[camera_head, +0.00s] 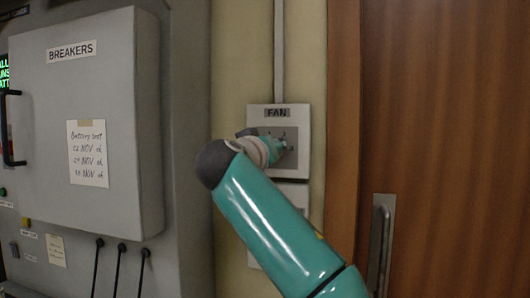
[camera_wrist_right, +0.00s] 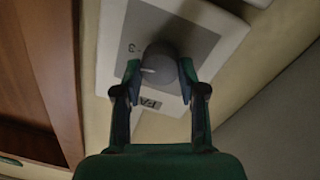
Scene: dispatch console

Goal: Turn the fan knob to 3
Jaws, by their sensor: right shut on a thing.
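The fan panel (camera_head: 302,165) is a pale wall plate with a grey face and a FAN label at its top. My right gripper (camera_head: 283,147) is at this face and hides the knob in the head view. In the right wrist view the round grey fan knob (camera_wrist_right: 163,60) sits between the two fingertips of my right gripper (camera_wrist_right: 159,71), which is shut on it. The knob's white mark points left in that view, towards one finger. A numeral 3 (camera_wrist_right: 131,48) shows up and left of the mark. My left gripper is out of view.
A grey BREAKERS cabinet (camera_head: 90,150) with a pinned note stands to the left, with several black levers (camera_head: 122,248) below it. A wooden door (camera_head: 450,130) with a metal handle (camera_head: 380,240) is close on the right. Another pale plate (camera_head: 291,194) is below the panel.

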